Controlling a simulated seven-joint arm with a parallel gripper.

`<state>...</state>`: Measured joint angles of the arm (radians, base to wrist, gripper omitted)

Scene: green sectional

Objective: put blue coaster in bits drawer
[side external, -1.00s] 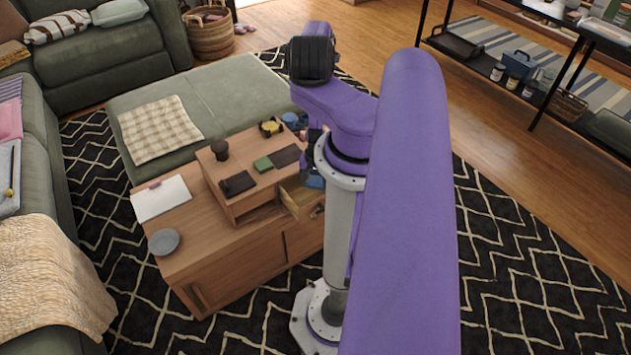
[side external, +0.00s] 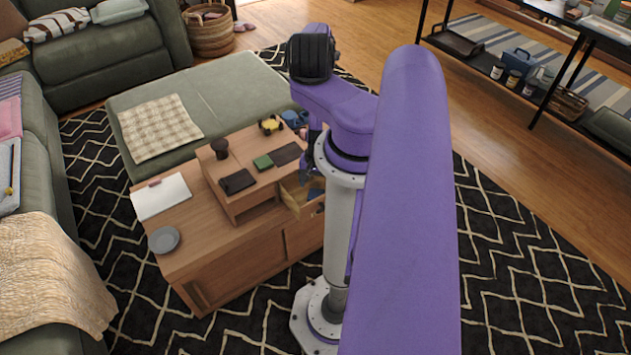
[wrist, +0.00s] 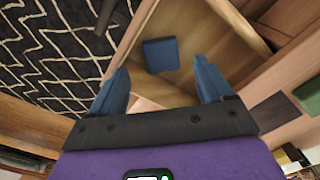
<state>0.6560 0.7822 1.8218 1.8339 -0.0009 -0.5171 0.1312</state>
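The blue coaster (wrist: 160,54) is a small dark blue square lying flat on the floor of the open wooden drawer (wrist: 203,32) in the wrist view. In the side view the pulled-out drawer (side external: 290,199) shows at the right end of the small desktop unit, with a bit of blue inside it. My gripper (wrist: 162,86) is open, its two blue fingers spread wide with nothing between them. It hangs above the drawer, apart from the coaster. In the side view my arm hides most of the gripper.
On the unit (side external: 236,202) stand a dark cup (side external: 220,148), a black wallet-like item (side external: 237,182), a green box (side external: 263,162), a dark flat square (side external: 285,154) and a yellow-black object (side external: 270,125). A blue mug (side external: 291,118) is behind. A grey plate (side external: 164,240) lies at the left.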

